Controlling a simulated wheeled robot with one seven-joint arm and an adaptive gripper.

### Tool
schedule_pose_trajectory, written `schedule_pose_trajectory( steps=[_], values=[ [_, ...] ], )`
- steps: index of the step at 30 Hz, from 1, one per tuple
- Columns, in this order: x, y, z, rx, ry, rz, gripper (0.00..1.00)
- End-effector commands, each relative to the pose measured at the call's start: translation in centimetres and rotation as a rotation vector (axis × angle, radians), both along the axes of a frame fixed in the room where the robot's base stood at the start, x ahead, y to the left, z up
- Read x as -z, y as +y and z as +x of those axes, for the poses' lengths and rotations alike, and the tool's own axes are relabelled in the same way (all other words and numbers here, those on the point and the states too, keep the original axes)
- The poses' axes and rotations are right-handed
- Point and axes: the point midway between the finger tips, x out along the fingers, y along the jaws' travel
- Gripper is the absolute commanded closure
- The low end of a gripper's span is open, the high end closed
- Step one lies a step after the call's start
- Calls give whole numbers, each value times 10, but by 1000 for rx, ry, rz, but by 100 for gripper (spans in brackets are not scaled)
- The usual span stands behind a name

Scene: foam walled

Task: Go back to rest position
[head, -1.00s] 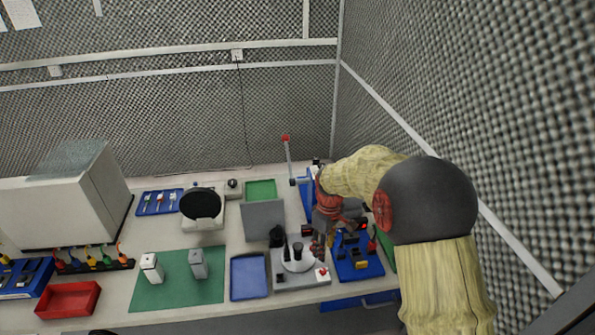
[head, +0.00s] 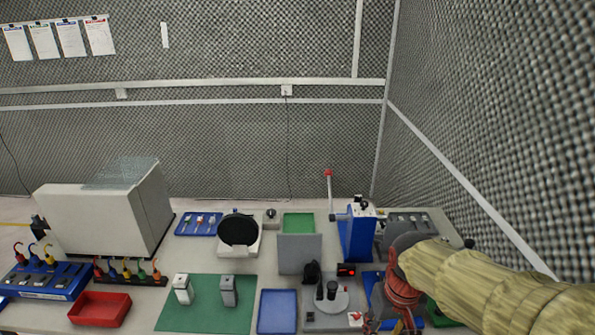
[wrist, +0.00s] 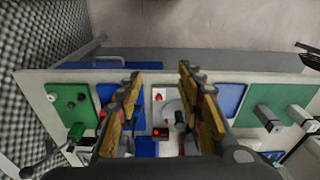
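My gripper (wrist: 160,78) shows in the wrist view with its two orange-padded fingers well apart and nothing between them. It hangs above the front part of the bench. The grey fixture plate (wrist: 168,93) with a red button lies beneath the gap between the fingers. In the head view my gripper (head: 402,322) is at the bottom right, partly cut off by the frame edge. It is in front of the blue-framed lever press and right of the grey fixture. My arm covers part of the bench's right end.
A blue lever press (head: 356,238) with a red-tipped handle stands left of my arm. A blue tray (head: 277,312), green mat (head: 205,318), red bin (head: 100,310) and white machine (head: 95,222) spread leftward. The foam wall (head: 490,130) is close on the right.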

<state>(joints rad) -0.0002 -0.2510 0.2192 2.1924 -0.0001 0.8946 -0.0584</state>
Motion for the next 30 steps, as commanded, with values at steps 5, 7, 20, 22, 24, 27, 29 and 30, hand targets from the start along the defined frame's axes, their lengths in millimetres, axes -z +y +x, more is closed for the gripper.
schedule_pose_trajectory(
  steps=[5, 7, 20, 22, 24, 27, 29, 30],
  values=[
    [-23, 0, -50, 53, -118, 8, 63],
    [-30, 0, -67, 60, -168, 10, 63],
    [-69, 0, -103, 57, -405, 17, 63],
    [-69, 0, -103, 57, -407, 17, 63],
    [-69, 0, -103, 57, -406, 17, 63],
    [-70, 0, -103, 57, -406, 17, 63],
    [-70, 0, -103, 57, -406, 17, 63],
    [-70, 0, -103, 57, -406, 17, 63]
  ],
)
